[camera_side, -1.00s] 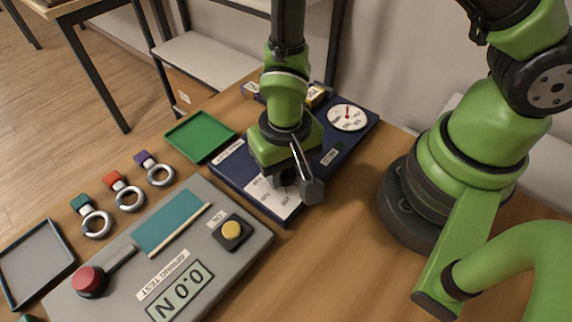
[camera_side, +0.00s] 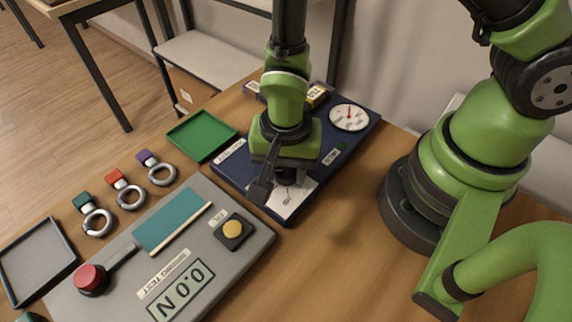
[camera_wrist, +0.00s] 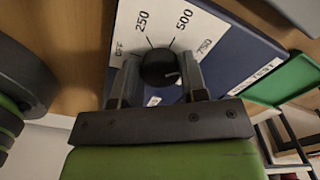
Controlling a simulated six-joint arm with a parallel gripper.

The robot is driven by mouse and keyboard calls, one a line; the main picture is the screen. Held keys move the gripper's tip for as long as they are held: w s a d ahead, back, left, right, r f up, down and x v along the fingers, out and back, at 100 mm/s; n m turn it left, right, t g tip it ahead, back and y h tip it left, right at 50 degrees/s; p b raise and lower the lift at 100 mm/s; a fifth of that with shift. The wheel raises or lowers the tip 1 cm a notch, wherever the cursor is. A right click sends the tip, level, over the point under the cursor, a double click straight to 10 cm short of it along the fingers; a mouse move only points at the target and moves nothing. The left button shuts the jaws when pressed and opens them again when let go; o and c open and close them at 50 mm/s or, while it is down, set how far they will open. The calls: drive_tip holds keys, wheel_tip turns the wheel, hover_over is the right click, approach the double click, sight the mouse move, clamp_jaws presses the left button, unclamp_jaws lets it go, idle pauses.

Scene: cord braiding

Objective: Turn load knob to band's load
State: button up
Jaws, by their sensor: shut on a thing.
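The load knob (camera_wrist: 158,66) is black and round, on a white dial plate (camera_wrist: 142,38) marked OFF, 250, 500 and 750 in the wrist view. My gripper (camera_wrist: 160,80) is shut on the knob, one finger on each side. I cannot clearly tell which mark the knob points to. In the side view my gripper (camera_side: 287,178) is low over the near end of the blue tester base (camera_side: 228,174) and hides the knob. The dial plate (camera_side: 290,203) shows partly beneath it. Three metal rings with green (camera_side: 97,222), red (camera_side: 130,197) and purple (camera_side: 161,174) tabs lie at left.
A round gauge (camera_side: 349,117) with a red needle sits at the base's far end. A green tray (camera_side: 172,146) lies left of it. A grey spring-test panel (camera_side: 125,255) reads 0.0 N and has a yellow button (camera_side: 233,229) and red knob (camera_side: 90,278). A grey tray (camera_side: 40,262) lies far left.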

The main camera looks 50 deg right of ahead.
drive_tip(key=shift+w, duration=0.1)
idle(0.3)
drive_tip(key=o, duration=0.9)
wheel_tip(320, 180, up, 10)
wheel_tip(320, 180, up, 7)
hover_over(285, 171)
idle(0.6)
